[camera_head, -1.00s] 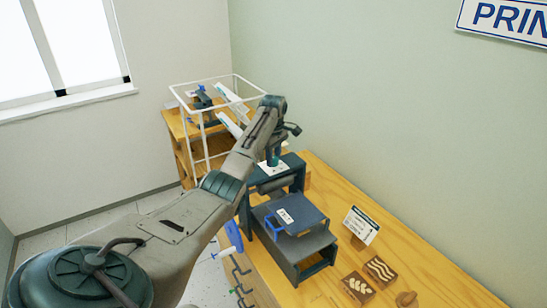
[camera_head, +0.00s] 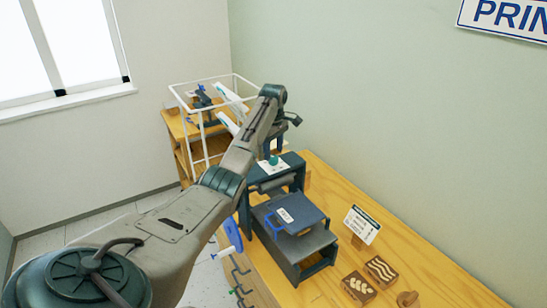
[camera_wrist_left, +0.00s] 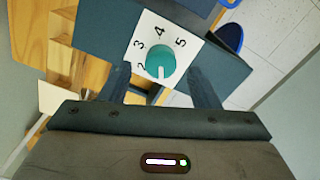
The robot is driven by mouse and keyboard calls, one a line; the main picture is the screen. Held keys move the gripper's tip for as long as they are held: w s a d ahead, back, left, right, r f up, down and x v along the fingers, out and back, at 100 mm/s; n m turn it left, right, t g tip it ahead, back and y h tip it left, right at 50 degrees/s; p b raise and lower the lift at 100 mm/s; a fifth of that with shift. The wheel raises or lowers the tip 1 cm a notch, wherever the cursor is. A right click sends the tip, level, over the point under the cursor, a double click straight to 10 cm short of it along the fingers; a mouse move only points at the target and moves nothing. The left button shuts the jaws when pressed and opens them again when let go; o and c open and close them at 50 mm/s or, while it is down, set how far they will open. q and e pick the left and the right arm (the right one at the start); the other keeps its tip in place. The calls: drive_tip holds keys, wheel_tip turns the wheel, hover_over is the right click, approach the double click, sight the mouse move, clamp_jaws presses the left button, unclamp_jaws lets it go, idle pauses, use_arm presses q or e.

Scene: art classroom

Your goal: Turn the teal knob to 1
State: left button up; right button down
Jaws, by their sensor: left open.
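The teal knob (camera_head: 273,160) sits on a white dial plate (camera_head: 283,165) on top of the dark press (camera_head: 259,200). In the left wrist view the knob (camera_wrist_left: 160,62) shows a white pointer mark aimed at the bottom of the picture, past the 2. The numbers 2, 3, 4 and 5 are readable on the plate (camera_wrist_left: 150,25); the 1 is not visible. My left gripper (camera_head: 276,146) is open above the knob, its fingers apart on either side in the wrist view and holding nothing. My right gripper is not in view.
The press stands on a wooden table (camera_head: 330,185) with a blue handwheel (camera_head: 233,235) at its left side. A small sign (camera_head: 361,225) and carved blocks (camera_head: 381,268) lie to the right.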

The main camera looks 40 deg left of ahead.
sight(274, 156)
use_arm(q)
wheel_tip(274, 156, up, 4)
drive_tip(key=shift+b, duration=0.6)
wheel_tip(274, 156, up, 4)
drive_tip(key=p, duration=0.2)
drive_tip(key=shift+r+p, duration=0.1)
drive_tip(key=shift+p, duration=0.3)
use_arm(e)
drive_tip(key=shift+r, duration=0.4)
